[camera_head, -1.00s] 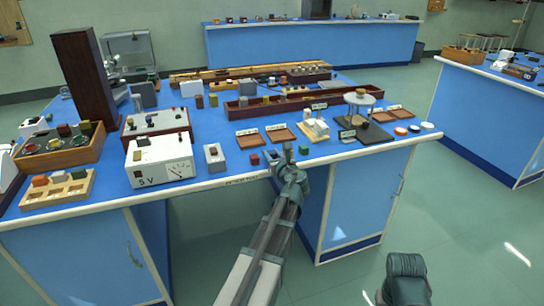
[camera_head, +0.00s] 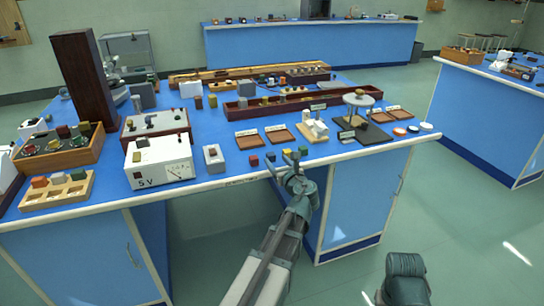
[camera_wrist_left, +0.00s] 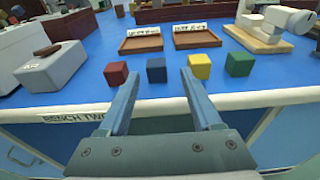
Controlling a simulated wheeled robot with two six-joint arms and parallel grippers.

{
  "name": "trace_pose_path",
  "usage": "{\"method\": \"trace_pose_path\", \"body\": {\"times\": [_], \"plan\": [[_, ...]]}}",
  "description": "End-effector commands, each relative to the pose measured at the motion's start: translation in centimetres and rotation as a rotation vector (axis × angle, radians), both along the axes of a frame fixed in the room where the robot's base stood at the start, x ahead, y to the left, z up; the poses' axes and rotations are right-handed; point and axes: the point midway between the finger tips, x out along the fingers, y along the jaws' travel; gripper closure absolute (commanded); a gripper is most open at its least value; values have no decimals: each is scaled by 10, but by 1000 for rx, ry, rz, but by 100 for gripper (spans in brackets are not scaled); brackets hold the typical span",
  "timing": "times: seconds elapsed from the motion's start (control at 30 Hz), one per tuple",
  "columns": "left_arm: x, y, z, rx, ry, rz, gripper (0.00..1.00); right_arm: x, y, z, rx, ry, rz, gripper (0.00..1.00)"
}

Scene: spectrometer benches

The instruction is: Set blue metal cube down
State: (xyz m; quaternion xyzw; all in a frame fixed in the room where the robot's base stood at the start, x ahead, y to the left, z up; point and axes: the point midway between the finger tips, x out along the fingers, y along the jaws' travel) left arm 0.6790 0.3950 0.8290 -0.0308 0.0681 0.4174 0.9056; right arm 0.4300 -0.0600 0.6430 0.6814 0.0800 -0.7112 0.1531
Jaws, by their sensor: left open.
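The blue metal cube (camera_head: 270,157) rests on the blue bench top (camera_head: 222,173) near its front edge, in a row between a red cube (camera_head: 254,160) and a yellow cube (camera_head: 286,153). A green cube (camera_head: 303,150) ends the row on the right. In the left wrist view the blue cube (camera_wrist_left: 156,70) stands upright beyond the fingertips. My left gripper (camera_wrist_left: 160,78) is open and empty, its two fingers apart over the front edge; in the head view it (camera_head: 282,165) is just in front of the cubes.
Two brown labelled trays (camera_head: 248,140) lie behind the cubes. A grey switch box (camera_head: 214,158) and a white 5 V meter (camera_head: 160,163) stand to the left. A white part on a wooden base (camera_head: 314,131) and a dark stand (camera_head: 363,135) are to the right.

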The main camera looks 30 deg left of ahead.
Motion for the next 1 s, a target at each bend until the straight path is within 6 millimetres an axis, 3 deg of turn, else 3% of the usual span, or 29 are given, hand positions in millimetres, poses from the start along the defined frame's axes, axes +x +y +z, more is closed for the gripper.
{"method": "trace_pose_path", "body": {"times": [0.1,0.4,0.67,0.7,0.77,0.87,1.0], "plan": [[-21,-22,6,-1,-1,-3,34,0,0,6,0,0,0,50],[-48,-56,12,0,0,-1,34,0,0,12,0,0,0,50],[-54,-63,13,-1,-1,1,34,0,0,13,0,0,0,50],[-54,-63,13,-1,-1,1,29,0,0,13,0,0,0,50],[-54,-63,13,-13,-14,4,29,0,0,13,0,0,0,50],[-54,-64,15,-81,-85,19,29,0,0,17,0,0,0,50],[-55,-65,20,-292,-311,69,29,0,0,25,0,0,0,50]]}}
